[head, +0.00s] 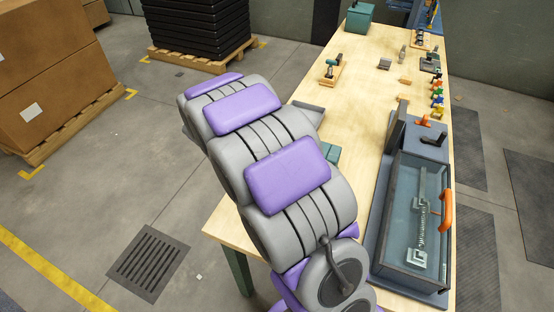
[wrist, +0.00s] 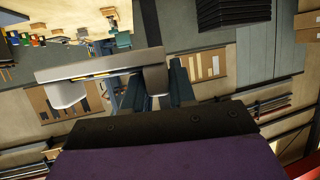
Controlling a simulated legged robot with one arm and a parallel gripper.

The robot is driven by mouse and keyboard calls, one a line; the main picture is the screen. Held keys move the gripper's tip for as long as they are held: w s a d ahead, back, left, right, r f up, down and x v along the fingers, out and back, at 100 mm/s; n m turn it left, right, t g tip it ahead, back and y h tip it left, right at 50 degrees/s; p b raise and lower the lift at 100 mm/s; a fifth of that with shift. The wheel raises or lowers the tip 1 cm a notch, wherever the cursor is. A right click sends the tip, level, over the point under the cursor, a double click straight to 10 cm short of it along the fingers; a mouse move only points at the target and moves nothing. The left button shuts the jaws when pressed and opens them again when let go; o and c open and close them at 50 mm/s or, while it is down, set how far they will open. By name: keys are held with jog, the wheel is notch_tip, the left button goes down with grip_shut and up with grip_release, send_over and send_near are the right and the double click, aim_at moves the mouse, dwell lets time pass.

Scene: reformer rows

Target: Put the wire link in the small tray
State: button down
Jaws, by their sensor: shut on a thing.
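I cannot tell which is the small tray.
The wooden table (head: 375,80) runs away from me. A clear-covered case (head: 412,220) with an orange handle (head: 447,211) and metal coil stands at front right. Small coloured parts (head: 437,100) line the right edge. A teal box (head: 359,18) stands far back. Pallets of cartons (head: 50,65) stand left.

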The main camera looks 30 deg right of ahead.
jog(key=d+f+m+g+h, duration=0.2)
jog(key=d+f, duration=0.4)
jog(key=d, duration=0.3)
jog(key=shift+w+m+h, duration=0.3)
jog(key=shift+w+m, duration=0.15)
jog(key=shift+m, duration=0.05)
jog(key=shift+f, duration=0.15)
notch_tip(320, 180, down, 14)
jog(key=b, duration=0.5)
jog(key=shift+f, duration=0.25)
jog(key=shift+a+f+g, duration=0.1)
jog(key=shift+f+g, duration=0.2)
jog(key=shift+f, duration=1.25)
jog(key=shift+f, duration=0.15)
jog(key=c, duration=0.9)
grip_release()
jog(key=shift+f+b, duration=0.1)
jog(key=shift+b, duration=0.6)
